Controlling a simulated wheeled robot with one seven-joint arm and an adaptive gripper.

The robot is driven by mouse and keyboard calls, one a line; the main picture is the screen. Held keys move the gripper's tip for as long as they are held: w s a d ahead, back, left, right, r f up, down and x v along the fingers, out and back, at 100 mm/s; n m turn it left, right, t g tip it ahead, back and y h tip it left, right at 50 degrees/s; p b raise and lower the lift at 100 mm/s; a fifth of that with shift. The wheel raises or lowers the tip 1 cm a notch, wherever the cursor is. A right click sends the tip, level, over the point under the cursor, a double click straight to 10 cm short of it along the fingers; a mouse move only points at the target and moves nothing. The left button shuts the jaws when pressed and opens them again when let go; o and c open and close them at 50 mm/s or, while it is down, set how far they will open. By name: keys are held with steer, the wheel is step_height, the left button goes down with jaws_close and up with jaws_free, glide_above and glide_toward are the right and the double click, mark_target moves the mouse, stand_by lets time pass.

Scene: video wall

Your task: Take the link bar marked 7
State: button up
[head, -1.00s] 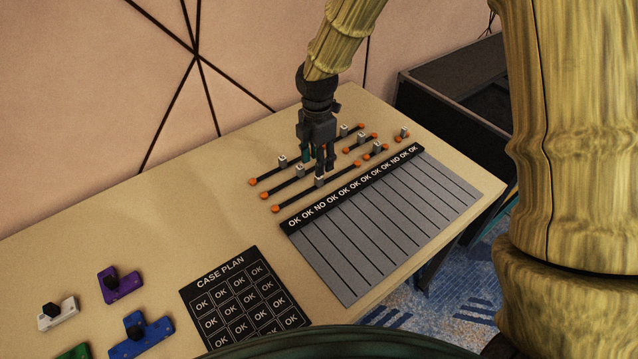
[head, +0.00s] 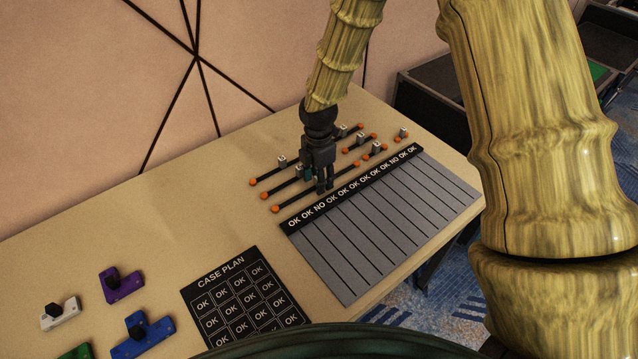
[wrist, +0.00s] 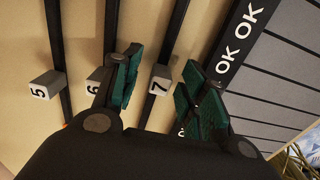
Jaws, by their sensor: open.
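The link bar marked 7 (wrist: 174,45) is a black bar with a grey block carrying the number 7 (wrist: 160,82). In the wrist view it runs between the two teal-padded fingers of my gripper (wrist: 160,88), which are open and apart from its block. In the head view my gripper (head: 325,190) points down over the front row of bars, and it hides the block of the front bar, whose left orange end (head: 276,209) shows. The bar marked 6 (wrist: 108,40) passes beside the left finger, which partly covers its block (wrist: 95,82).
The bar marked 5 (wrist: 58,40) lies further left. Several shorter bars with orange ends (head: 375,150) lie to the right. A grey slotted board (head: 370,225) with OK and NO labels lies in front. A case plan (head: 245,300) and coloured pieces (head: 122,285) lie left.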

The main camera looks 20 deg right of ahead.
jaws_close()
steer(key=shift+r, duration=0.1)
